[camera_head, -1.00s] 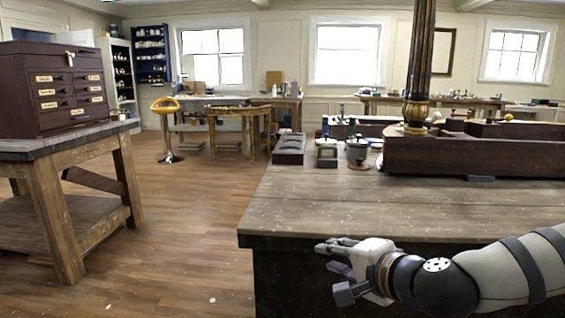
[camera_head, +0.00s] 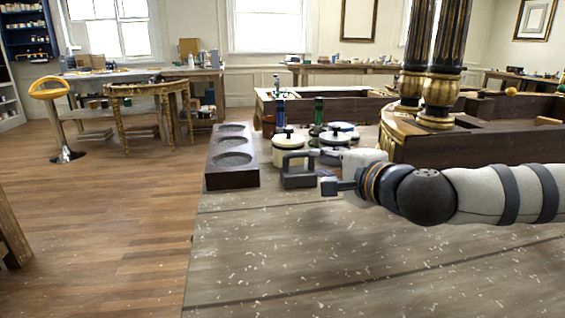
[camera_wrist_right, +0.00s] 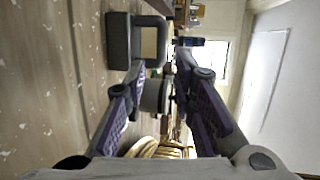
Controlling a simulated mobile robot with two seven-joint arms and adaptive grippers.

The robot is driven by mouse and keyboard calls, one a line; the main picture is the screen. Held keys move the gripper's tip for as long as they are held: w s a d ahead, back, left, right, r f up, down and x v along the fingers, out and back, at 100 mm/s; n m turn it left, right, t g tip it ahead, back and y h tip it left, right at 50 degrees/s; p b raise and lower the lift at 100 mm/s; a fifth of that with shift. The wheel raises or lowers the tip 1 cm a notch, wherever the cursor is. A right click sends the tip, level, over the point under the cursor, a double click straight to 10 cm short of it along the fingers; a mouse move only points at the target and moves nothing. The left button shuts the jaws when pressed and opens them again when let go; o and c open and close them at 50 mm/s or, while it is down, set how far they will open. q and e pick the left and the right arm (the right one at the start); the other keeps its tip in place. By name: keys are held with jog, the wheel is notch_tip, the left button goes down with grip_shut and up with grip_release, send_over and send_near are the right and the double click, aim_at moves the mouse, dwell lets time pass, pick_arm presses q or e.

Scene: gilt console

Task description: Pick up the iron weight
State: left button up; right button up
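The iron weight (camera_head: 298,180) is a dark grey block with a loop handle. It stands upright on the worktable (camera_head: 330,265), just right of a dark wooden block with round recesses. My right gripper (camera_head: 325,170) is just to the right of the weight, partly overlapping it in the head view. In the right wrist view the gripper (camera_wrist_right: 162,68) is open with nothing held between its fingers. There the weight (camera_wrist_right: 119,42) shows past the tip of the left-hand finger, outside the gap. My left gripper is not in view.
The recessed wooden block (camera_head: 232,178) stands at the table's left edge. White lidded pots (camera_head: 289,148) and small bottles stand close behind the weight. A dark curved wooden piece with gilt columns (camera_head: 438,95) is behind my right arm. The front of the table is clear.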

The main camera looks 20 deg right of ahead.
aim_at(301, 154)
jog(key=w, duration=0.2)
jog(key=w+f+b, duration=0.1)
jog(key=w, duration=0.1)
jog(key=shift+w+f, duration=0.15)
jog(key=shift+f, duration=0.05)
jog(key=w, duration=0.4)
jog(key=w+b, duration=0.1)
jog(key=w, duration=0.1)
jog(key=shift+a+f, duration=0.15)
jog(key=shift+f, duration=0.2)
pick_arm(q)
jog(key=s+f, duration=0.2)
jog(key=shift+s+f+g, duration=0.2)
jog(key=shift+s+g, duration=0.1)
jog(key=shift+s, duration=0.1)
pick_arm(e)
jog(key=shift+r, duration=0.15)
grip_shut()
jog(key=shift+r, duration=0.1)
